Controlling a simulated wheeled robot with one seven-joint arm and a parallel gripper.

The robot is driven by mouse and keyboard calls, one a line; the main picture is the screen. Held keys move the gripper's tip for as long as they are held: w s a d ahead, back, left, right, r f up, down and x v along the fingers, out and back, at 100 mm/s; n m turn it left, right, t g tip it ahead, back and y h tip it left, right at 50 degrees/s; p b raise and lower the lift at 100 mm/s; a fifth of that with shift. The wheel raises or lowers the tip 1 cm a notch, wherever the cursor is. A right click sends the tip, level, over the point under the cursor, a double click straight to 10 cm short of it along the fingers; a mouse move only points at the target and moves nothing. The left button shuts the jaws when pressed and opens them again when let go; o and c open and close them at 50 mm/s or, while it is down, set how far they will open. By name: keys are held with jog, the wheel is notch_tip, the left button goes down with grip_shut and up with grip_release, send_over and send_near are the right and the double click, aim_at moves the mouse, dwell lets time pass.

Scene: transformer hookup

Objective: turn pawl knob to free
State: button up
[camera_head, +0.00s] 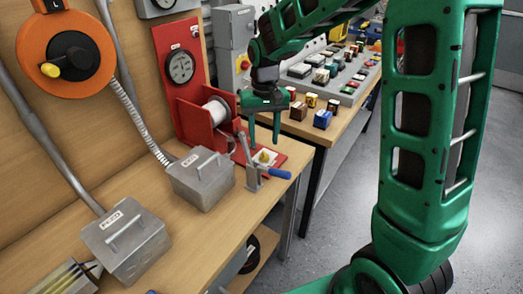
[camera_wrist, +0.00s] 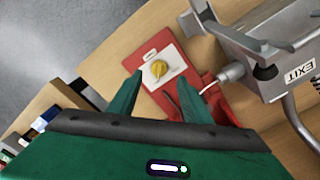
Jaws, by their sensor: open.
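The yellow pawl knob (camera_head: 264,156) sits on a small white plate (camera_wrist: 173,54) on the red base of the cable spool stand. It shows clearly in the wrist view (camera_wrist: 158,69), set at a slant. My green gripper (camera_head: 263,138) points down above the knob, its fingers spread apart. In the wrist view the fingertips (camera_wrist: 160,80) frame the knob from either side, and nothing is between them. The exact height gap cannot be told.
The white spool (camera_head: 216,111) in its red stand is left of my gripper. Grey metal boxes (camera_head: 200,180) (camera_head: 128,240) stand along the bench. Small coloured blocks (camera_head: 322,118) lie on the table behind.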

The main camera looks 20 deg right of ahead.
aim_at(264, 153)
notch_tip(264, 153, down, 6)
jog(key=shift+d+r, duration=0.15)
dwell(0.3)
